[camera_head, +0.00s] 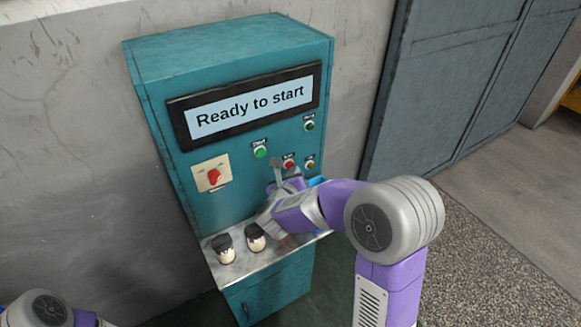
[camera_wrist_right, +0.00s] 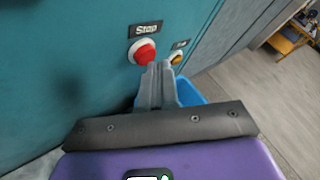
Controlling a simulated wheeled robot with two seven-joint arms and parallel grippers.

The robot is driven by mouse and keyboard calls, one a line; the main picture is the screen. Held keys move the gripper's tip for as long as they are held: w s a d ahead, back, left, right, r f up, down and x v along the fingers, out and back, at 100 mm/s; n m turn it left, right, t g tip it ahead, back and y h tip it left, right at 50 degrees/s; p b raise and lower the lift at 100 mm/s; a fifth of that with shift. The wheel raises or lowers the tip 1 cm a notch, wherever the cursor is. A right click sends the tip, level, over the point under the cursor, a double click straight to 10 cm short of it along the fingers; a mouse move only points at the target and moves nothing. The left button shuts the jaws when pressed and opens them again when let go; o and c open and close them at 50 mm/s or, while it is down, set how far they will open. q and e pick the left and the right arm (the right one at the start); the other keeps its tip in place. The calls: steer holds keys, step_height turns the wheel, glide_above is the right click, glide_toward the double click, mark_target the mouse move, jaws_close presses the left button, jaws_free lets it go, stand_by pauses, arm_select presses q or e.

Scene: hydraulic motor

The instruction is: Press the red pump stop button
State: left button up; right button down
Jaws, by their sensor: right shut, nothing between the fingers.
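The red stop button (camera_head: 289,164) sits on the front of the teal control cabinet (camera_head: 230,60). In the right wrist view the red button (camera_wrist_right: 145,51) has a white ring and a "Stop" label (camera_wrist_right: 147,29) above it. My right gripper (camera_head: 277,163) is shut and empty, just in front of the panel and to the left of the button in the head view. In the right wrist view its closed fingertips (camera_wrist_right: 158,68) are just below and right of the button. I cannot tell if they touch it. My left gripper is out of view; only part of my left arm shows at bottom left.
A green button (camera_head: 261,151), another green button (camera_head: 309,125) and an amber button (camera_head: 310,164) are near. The display (camera_head: 250,106) reads "Ready to start". Two black-and-white knobs (camera_head: 225,250) (camera_head: 255,237) stand on the shelf (camera_head: 246,268).

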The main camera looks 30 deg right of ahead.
steer(key=shift+s, duration=0.45)
steer(key=shift+s, duration=0.1)
steer(key=s+b, duration=0.1)
steer(key=s, duration=0.1)
steer(key=s+b, duration=0.1)
steer(key=s, duration=0.1)
steer(key=shift+s+d, duration=0.2)
steer(key=shift+s, duration=0.2)
stand_by(0.6)
